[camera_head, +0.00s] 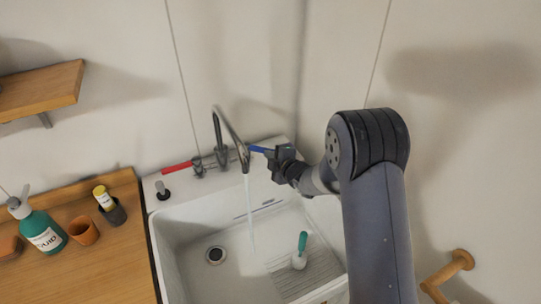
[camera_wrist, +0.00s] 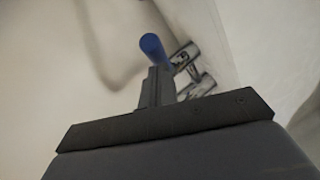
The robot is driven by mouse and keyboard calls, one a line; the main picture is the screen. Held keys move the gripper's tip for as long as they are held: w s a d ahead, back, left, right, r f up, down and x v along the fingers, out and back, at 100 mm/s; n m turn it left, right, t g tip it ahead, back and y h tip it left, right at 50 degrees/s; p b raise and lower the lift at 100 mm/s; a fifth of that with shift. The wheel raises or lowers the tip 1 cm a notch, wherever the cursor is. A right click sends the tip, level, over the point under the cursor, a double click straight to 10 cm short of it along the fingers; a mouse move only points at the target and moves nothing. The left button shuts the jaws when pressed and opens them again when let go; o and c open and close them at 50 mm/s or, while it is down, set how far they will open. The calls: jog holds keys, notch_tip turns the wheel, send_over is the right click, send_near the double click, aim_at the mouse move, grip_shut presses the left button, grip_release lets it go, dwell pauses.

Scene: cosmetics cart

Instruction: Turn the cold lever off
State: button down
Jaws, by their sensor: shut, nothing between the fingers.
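The blue cold lever (camera_head: 259,149) sticks out to the right of the faucet (camera_head: 231,135), above the sink's back ledge. In the wrist view its round blue end (camera_wrist: 152,45) shows just beyond my fingertips. My gripper (camera_head: 274,157) is shut and empty, close against the lever's right end; I cannot tell whether it touches. The shut fingers also show in the wrist view (camera_wrist: 158,78), partly covering the lever and the chrome fitting (camera_wrist: 184,57). A thin stream of water (camera_head: 250,215) runs from the spout into the sink.
The red lever (camera_head: 177,167) is left of the faucet. A wooden counter (camera_head: 110,275) at left carries a green bottle (camera_head: 42,231) and cups. A wooden shelf (camera_head: 45,90) hangs upper left. The wall is close behind.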

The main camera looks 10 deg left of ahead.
jog(key=shift+w+d, duration=0.1)
jog(key=shift+w+d+f+b, duration=0.2)
jog(key=shift+w+b, duration=0.4)
jog(key=shift+b, duration=0.55)
jog(key=shift+w+d+r+b, duration=0.1)
jog(key=shift+w+d+b, duration=0.05)
jog(key=shift+w+b, duration=0.35)
jog(key=shift+w+d+b, duration=0.1)
jog(key=shift+w+b, duration=0.3)
jog(key=shift+w, duration=0.2)
jog(key=shift+w+r, duration=0.1)
jog(key=shift+w, duration=0.95)
jog(key=shift+w+a+r, duration=0.1)
jog(key=shift+w+a, duration=0.15)
jog(key=shift+w, duration=0.75)
jog(key=shift+d+r+b, duration=0.1)
jog(key=shift+b, duration=0.25)
